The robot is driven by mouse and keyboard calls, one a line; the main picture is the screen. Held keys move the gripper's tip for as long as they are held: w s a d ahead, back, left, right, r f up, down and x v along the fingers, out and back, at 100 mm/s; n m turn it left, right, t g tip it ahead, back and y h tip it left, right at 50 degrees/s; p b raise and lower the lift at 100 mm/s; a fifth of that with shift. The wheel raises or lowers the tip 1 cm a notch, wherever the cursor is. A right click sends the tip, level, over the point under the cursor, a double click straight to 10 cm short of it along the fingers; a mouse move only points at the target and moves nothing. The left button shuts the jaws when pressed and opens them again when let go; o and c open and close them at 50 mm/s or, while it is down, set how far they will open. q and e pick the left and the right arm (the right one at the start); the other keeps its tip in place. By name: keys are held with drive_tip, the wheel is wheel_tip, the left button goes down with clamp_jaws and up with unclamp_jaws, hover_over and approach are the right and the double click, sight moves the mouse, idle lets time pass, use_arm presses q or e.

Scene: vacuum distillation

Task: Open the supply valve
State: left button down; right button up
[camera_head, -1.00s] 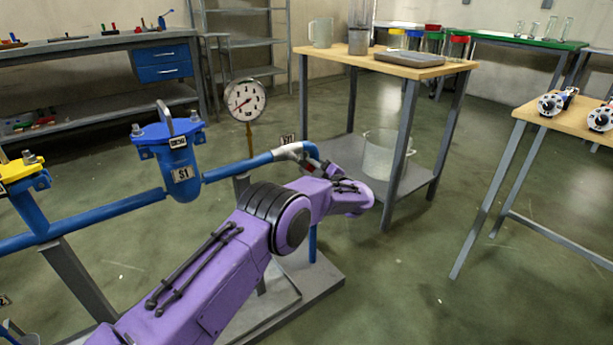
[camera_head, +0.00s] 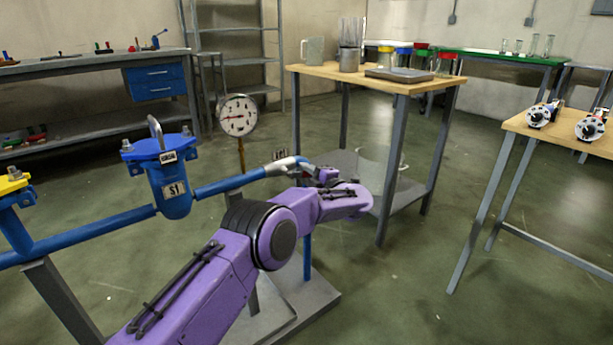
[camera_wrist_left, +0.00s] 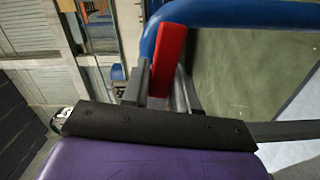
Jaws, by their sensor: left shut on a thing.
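The supply valve's red lever handle (camera_wrist_left: 168,60) shows upright in the left wrist view, between the two grey fingers of my left gripper (camera_wrist_left: 162,85). The gripper is shut on it. A blue pipe (camera_wrist_left: 240,14) runs just beyond the lever. In the head view, my purple left arm reaches to the right end of the blue pipe line (camera_head: 232,184). My left gripper (camera_head: 305,172) is there, beside a silver fitting (camera_head: 287,164). It is small and partly hidden by the wrist, so the lever is hard to make out. My right gripper is not seen.
A round pressure gauge (camera_head: 239,115) stands behind the pipe. A blue filter housing marked S1 (camera_head: 174,190) sits on the line. A wooden-topped table (camera_head: 330,72) with vessels stands just behind the gripper. Another table (camera_head: 545,130) is at right, with open floor between.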

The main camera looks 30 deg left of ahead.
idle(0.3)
use_arm(q)
drive_tip(key=c, duration=1)
unclamp_jaws()
drive_tip(key=shift+o, duration=0.2)
drive_tip(key=shift+d, duration=0.15)
drive_tip(key=p+v, duration=0.3)
drive_tip(key=v, duration=0.7)
drive_tip(key=shift+s+d, duration=0.15)
